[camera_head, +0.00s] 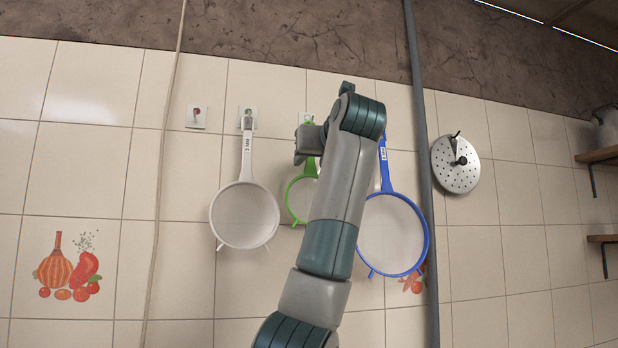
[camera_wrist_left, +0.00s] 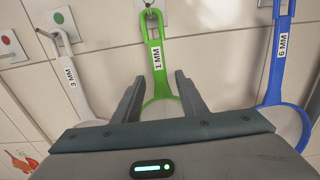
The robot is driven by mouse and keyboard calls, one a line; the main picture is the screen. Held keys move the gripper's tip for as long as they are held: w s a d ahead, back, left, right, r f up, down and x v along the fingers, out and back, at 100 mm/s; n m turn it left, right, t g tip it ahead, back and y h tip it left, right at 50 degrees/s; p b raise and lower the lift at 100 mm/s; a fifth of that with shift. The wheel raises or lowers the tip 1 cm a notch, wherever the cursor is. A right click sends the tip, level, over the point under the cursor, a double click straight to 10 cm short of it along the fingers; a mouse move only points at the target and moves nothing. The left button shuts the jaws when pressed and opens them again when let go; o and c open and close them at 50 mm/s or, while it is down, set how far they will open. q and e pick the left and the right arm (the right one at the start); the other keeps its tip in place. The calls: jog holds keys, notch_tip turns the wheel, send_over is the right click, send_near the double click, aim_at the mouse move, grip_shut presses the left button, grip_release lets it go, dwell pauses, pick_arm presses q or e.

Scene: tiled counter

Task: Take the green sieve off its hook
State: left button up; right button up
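The green sieve (camera_head: 290,203) hangs on the tiled wall between the white and blue sieves, partly hidden behind my left arm in the head view. In the left wrist view its green handle (camera_wrist_left: 156,50), labelled 1 MM, hangs from a hook (camera_wrist_left: 149,4) by its top loop. My left gripper (camera_head: 305,146) is at the handle in the head view. In the left wrist view its fingers (camera_wrist_left: 156,90) are apart, one on each side of the lower handle, and do not appear to touch it. My right gripper is not in view.
The white sieve (camera_head: 245,215) hangs to the left and the blue sieve (camera_head: 425,240) to the right, both close by. An empty hook (camera_head: 196,116) is further left. A grey pipe (camera_head: 415,100) and a perforated metal disc (camera_head: 455,175) are to the right.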

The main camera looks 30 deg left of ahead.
pick_arm(q)
jog(key=shift+d, duration=0.15)
grip_shut()
jog(key=shift+r, duration=0.15)
dwell(0.4)
jog(key=r+b+v, duration=0.1)
jog(key=b+v, duration=0.2)
jog(key=v, duration=2.9)
